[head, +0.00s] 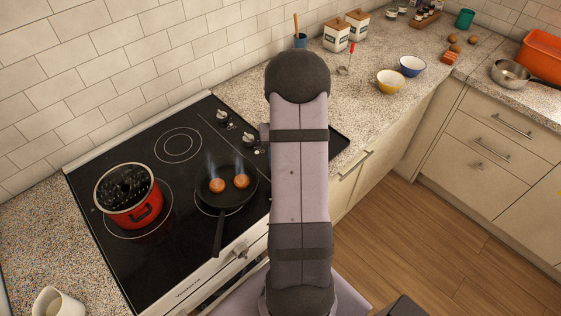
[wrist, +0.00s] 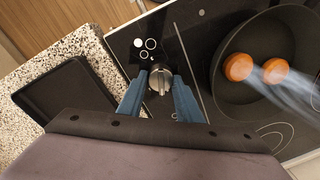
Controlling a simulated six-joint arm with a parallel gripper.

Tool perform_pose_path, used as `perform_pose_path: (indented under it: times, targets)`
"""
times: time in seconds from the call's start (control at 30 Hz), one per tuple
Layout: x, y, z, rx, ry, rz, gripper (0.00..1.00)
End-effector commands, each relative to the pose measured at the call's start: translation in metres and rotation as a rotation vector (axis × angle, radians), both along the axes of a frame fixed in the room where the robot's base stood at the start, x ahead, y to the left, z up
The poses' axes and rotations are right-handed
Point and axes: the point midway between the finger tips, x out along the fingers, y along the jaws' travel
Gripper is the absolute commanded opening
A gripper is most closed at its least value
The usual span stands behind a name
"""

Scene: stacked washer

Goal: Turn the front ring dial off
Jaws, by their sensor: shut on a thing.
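The front ring dial (wrist: 160,79) is a round silver knob on the black hob (wrist: 125,42), beside a printed mark of small circles. My gripper (wrist: 160,92) has its two blue fingers on either side of this dial and is shut on it. The pan also shows in the wrist view (wrist: 232,92).
A red pot (head: 140,215) stands at the hob's left. A dark tray (wrist: 65,92) lies on the speckled worktop beside the hob. Bowls (head: 390,80) stand farther right.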

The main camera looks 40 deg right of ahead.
Motion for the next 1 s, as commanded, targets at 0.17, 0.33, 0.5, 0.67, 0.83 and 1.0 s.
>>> perform_pose_path:
  times: [0.17, 0.33, 0.5, 0.67, 0.83, 1.0]
  targets:
    - [0.0020, -0.0005, 0.0006, -0.002, -0.004, 0.150, 0.09]
    - [0.0027, -0.0005, 0.0010, -0.004, -0.004, 0.263, 0.09]
    - [0.0027, -0.0001, 0.0012, -0.003, -0.003, 0.337, 0.09]
    - [0.0028, 0.0000, 0.0013, -0.003, -0.004, 0.375, 0.09]
    - [0.0028, 0.0000, 0.0015, -0.003, -0.004, 0.389, 0.09]
    - [0.0028, 0.0000, 0.0015, -0.003, -0.004, 0.390, 0.09]
